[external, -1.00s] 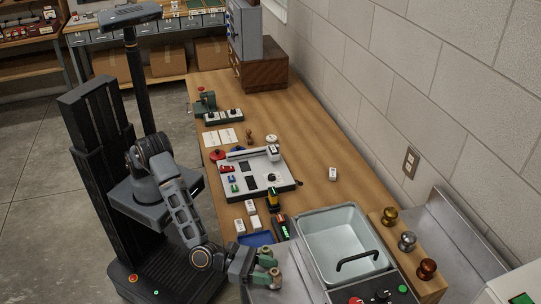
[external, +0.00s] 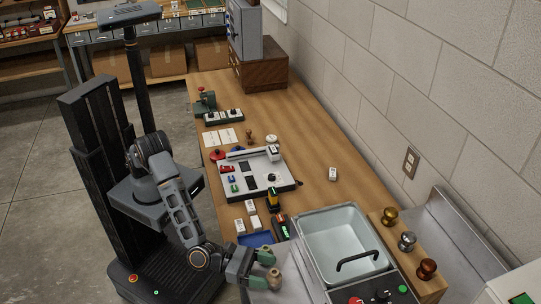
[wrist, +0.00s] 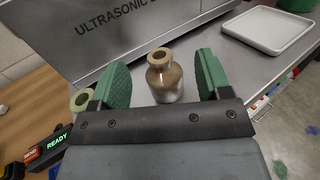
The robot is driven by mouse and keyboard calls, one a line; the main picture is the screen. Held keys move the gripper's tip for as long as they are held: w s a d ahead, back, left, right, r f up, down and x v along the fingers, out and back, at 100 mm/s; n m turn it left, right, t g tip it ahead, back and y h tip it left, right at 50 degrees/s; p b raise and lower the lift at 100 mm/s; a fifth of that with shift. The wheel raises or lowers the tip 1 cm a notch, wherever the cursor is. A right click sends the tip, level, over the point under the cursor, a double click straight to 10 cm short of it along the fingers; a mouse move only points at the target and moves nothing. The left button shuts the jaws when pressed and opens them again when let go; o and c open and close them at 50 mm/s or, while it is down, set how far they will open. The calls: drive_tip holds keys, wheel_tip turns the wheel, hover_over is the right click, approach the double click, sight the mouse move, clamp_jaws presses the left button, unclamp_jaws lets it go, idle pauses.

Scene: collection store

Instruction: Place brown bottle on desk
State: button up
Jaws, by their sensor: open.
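The brown bottle (wrist: 163,78) stands upright on the grey metal surface in the wrist view, with a brown neck and a shinier, silvery lower body. My gripper (wrist: 157,78) is open, with one green finger on each side of the bottle. Gaps show between the bottle and both fingers. In the external view the bottle (external: 274,276) is at the end of my gripper (external: 262,270), partly hidden by the fingers. The wooden desk (external: 310,150) runs along the wall, beyond the metal basin.
A pale green bottle (wrist: 82,100) stands just outside the left finger. The ultrasonic bath (wrist: 150,28) rises close behind the bottles. A white tray (wrist: 268,30) lies to the right. On the desk are a white instrument board (external: 255,175) and small boxes; its right side has clear room.

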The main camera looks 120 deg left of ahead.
drive_tip(key=b+v, duration=0.2)
drive_tip(key=v, duration=1)
drive_tip(key=s+a+n+g+y, duration=0.2)
drive_tip(key=s+a+n+g, duration=0.2)
drive_tip(key=a+n, duration=0.25)
drive_tip(key=s+a+r+n+g+y, duration=0.1)
drive_tip(key=s+a+n+g, duration=0.3)
drive_tip(key=a, duration=0.4)
drive_tip(key=s+a+n+g+y, duration=0.2)
drive_tip(key=s+a+n+g, duration=0.15)
drive_tip(key=a+n, duration=0.35)
drive_tip(key=s+a+f+n+g+h, duration=0.2)
drive_tip(key=s+n+h, duration=0.5)
drive_tip(key=s+n, duration=0.6)
drive_tip(key=shift+s+n+g+h, duration=0.3)
drive_tip(key=shift+s+n+g, duration=0.05)
drive_tip(key=shift+s+g, duration=0.45)
drive_tip(key=shift+o, duration=0.4)
drive_tip(key=shift+s+d+r+n+t+h, duration=0.15)
drive_tip(key=shift+s+d+n+h, duration=0.15)
drive_tip(key=shift+n, duration=0.25)
drive_tip(key=shift+s+d+f+n+t+h, duration=0.1)
drive_tip(key=shift+s+d+n+h, duration=0.05)
drive_tip(key=shift+s+n+h, duration=0.35)
drive_tip(key=shift+w, duration=0.2)
drive_tip(key=shift+r+p, duration=0.2)
drive_tip(key=shift+p, duration=0.15)
